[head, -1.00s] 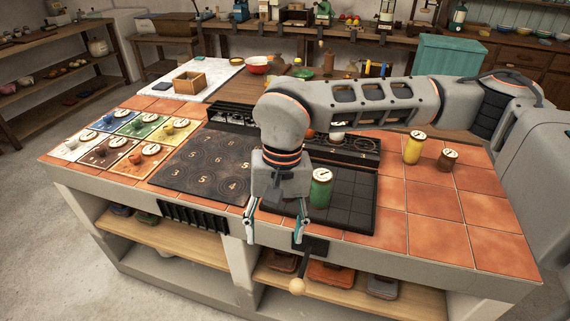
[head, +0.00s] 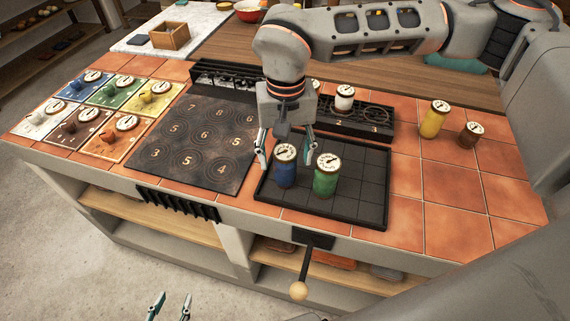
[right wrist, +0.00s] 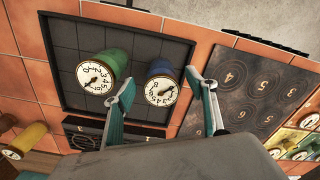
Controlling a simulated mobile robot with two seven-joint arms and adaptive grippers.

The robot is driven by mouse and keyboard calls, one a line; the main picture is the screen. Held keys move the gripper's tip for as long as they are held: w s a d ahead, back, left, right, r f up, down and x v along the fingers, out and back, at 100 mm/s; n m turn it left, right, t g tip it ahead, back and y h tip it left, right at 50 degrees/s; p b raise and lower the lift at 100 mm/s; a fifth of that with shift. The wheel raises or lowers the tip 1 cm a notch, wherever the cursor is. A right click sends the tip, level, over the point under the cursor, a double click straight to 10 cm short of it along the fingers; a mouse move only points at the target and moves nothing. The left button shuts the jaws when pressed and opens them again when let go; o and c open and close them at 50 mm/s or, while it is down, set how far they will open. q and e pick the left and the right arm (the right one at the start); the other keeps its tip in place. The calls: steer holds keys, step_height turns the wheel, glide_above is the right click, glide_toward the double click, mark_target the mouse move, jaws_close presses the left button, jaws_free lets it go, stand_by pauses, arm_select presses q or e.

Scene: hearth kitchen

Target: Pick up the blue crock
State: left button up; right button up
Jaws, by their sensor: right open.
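The blue crock (head: 286,172) stands on the black gridded tray (head: 345,205), with a white dial-like lid on top. The green crock (head: 325,180) stands just to its right on the same tray. In the right wrist view the blue crock (right wrist: 161,84) lies between the two finger lines, with the green crock (right wrist: 104,72) to its left. My right gripper (head: 288,157) is open and empty, pointing down above and around the blue crock's lid. Whether a finger touches it I cannot tell. My left gripper (head: 170,307) shows its open fingertips at the bottom left, away from the counter top.
A dark numbered plate (head: 200,145) lies left of the tray. Colored tiles with small pieces (head: 75,128) are further left. A yellow crock (head: 434,120) and a brown crock (head: 470,135) stand on the right tiles. A lever (head: 304,270) sticks out at the front.

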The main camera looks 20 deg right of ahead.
steer(key=f, duration=0.3)
steer(key=w+f, duration=0.1)
steer(key=f, duration=0.1)
steer(key=shift+d, duration=0.1)
steer(key=shift+c, duration=0.4)
steer(key=c, duration=1.4)
steer(key=shift+r, duration=0.1)
steer(key=shift+c, duration=0.2)
